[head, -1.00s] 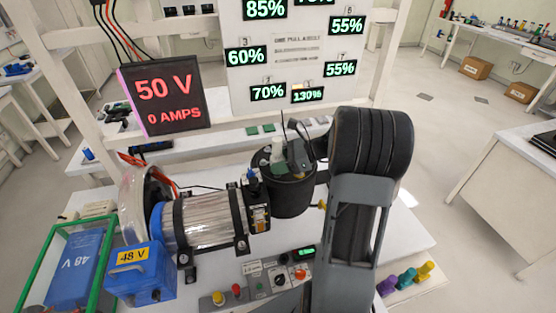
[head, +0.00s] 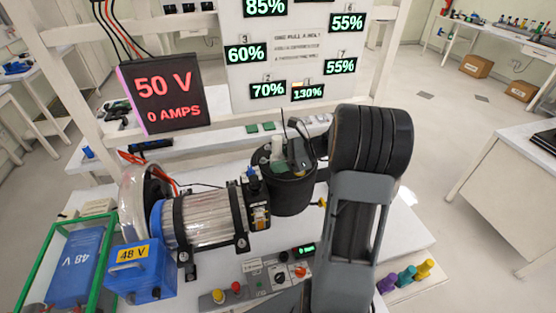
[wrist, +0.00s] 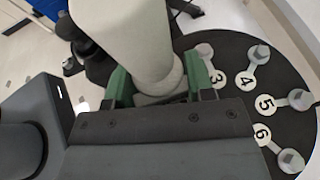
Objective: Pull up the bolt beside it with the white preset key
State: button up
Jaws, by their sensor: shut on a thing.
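In the wrist view, my gripper (wrist: 160,82) has its green-padded jaws shut on a thick off-white cylinder, which looks like the white preset key (wrist: 130,35). A dark round plate (wrist: 232,58) carries silver hex bolts with numbered white tags: bolt 3 (wrist: 205,50), bolt 4 (wrist: 259,53), bolt 5 (wrist: 300,99) and bolt 6 (wrist: 291,160). I cannot tell whether the key touches a bolt. In the head view, the key (head: 277,150) stands upright over the black drum (head: 290,195), beside my gripper.
A clear-cased motor (head: 203,220) adjoins the drum's left side. A blue 48 V box (head: 142,270) is at front left. A control panel (head: 277,276) with knobs lies in front. A red display (head: 165,95) reads 50 V.

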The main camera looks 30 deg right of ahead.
aim_at(278, 146)
jog(key=shift+s+f+b, duration=0.1)
jog(key=shift+f+b, duration=0.25)
jog(key=shift+f, duration=0.65)
dwell(1.2)
jog(key=shift+r+p, duration=3.05)
jog(key=shift+r, duration=0.6)
